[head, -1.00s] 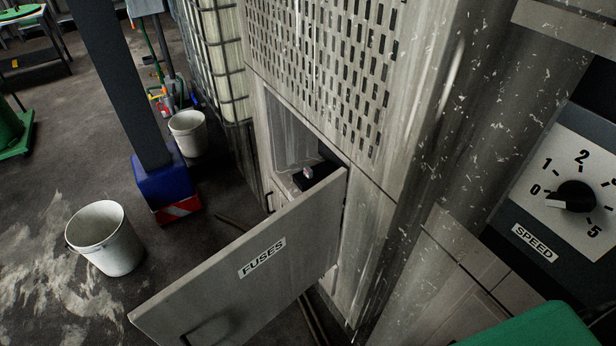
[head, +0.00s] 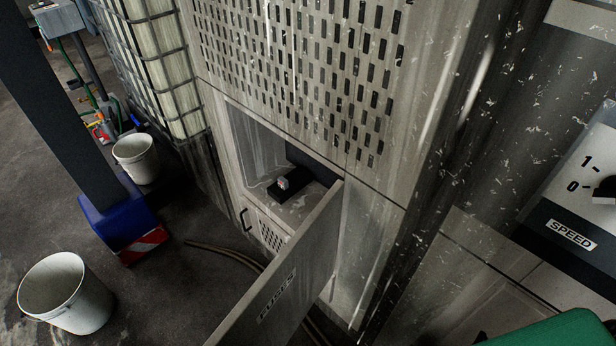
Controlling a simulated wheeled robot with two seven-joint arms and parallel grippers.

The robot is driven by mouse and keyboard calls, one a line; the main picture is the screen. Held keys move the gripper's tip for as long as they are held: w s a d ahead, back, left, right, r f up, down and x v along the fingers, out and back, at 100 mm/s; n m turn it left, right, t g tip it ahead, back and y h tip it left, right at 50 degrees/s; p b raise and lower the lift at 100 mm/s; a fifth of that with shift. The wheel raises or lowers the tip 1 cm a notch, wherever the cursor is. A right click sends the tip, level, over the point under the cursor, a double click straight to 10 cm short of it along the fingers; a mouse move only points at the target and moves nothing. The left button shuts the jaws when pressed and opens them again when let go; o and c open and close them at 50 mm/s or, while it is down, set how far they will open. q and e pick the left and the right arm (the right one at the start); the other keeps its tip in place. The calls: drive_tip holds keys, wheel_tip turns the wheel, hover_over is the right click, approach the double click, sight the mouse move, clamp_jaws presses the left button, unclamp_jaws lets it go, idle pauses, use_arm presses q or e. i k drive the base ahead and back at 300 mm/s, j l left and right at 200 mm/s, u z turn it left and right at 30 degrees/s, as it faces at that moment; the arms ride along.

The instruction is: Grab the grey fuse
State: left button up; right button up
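A small light grey block with a reddish mark, which looks like the fuse (head: 283,184), sits on a black base (head: 302,187) inside the open compartment (head: 262,150) of the grey cabinet. The compartment door (head: 290,275), labelled FUSES, stands open and sticks out toward me. It hides the right part of the compartment. Neither of my grippers shows in the head view.
A panel with a SPEED dial (head: 604,190) is at the right. A green surface (head: 550,330) is at the lower right edge. White buckets (head: 66,292) and a blue post base (head: 118,222) stand on the floor at left. Cables lie below the door.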

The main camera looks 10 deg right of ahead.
sight(282, 182)
drive_tip(key=i+j+z, duration=0.2)
drive_tip(key=j+z, duration=0.25)
drive_tip(key=j, duration=0.15)
drive_tip(key=i+j+z, duration=0.1)
drive_tip(key=j+z, duration=0.35)
drive_tip(key=j, duration=0.2)
drive_tip(key=j+z, duration=0.5)
drive_tip(key=j, duration=0.15)
drive_tip(key=k+j+z, duration=0.1)
drive_tip(key=j+z, duration=0.35)
drive_tip(key=j, duration=0.2)
